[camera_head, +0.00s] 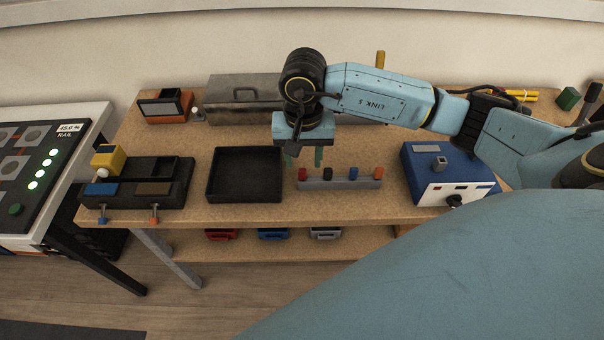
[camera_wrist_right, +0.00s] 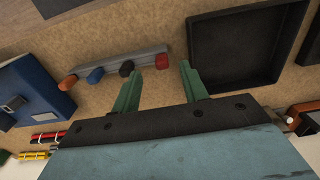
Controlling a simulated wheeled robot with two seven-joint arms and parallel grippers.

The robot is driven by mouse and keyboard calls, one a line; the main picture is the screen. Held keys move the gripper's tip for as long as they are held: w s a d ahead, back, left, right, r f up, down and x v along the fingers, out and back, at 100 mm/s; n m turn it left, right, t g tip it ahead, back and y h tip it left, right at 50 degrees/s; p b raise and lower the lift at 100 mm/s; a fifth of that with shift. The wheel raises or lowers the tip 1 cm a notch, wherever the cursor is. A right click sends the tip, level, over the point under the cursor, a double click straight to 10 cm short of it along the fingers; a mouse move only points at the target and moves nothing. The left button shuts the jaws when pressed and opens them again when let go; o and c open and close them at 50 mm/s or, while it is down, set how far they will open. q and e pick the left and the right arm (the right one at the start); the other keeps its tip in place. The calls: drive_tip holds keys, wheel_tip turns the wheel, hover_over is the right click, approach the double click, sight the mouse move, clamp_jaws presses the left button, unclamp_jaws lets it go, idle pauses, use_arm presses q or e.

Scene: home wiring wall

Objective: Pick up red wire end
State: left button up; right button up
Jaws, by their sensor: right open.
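The red wire end (camera_head: 303,174) stands at the left end of a small grey rack (camera_head: 340,184) on the table. Black (camera_head: 328,173), blue (camera_head: 353,173) and orange (camera_head: 379,172) ends stand in a row to its right. My right gripper (camera_head: 304,157) is open and empty, with its green fingers pointing down above and behind the rack's left end. In the right wrist view, the gripper (camera_wrist_right: 160,78) shows apart fingers beside the rack (camera_wrist_right: 148,53). My left gripper is out of view.
A black tray (camera_head: 245,198) lies left of the rack. A blue box with a knob (camera_head: 425,172) stands to its right. A grey metal case (camera_head: 240,90) is behind. Bare tabletop (camera_head: 350,210) lies in front of the rack.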

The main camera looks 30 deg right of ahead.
sight(302, 169)
drive_tip(key=f, duration=0.5)
drive_tip(key=shift+w+f, duration=0.15)
drive_tip(key=shift+w, duration=0.1)
clamp_jaws()
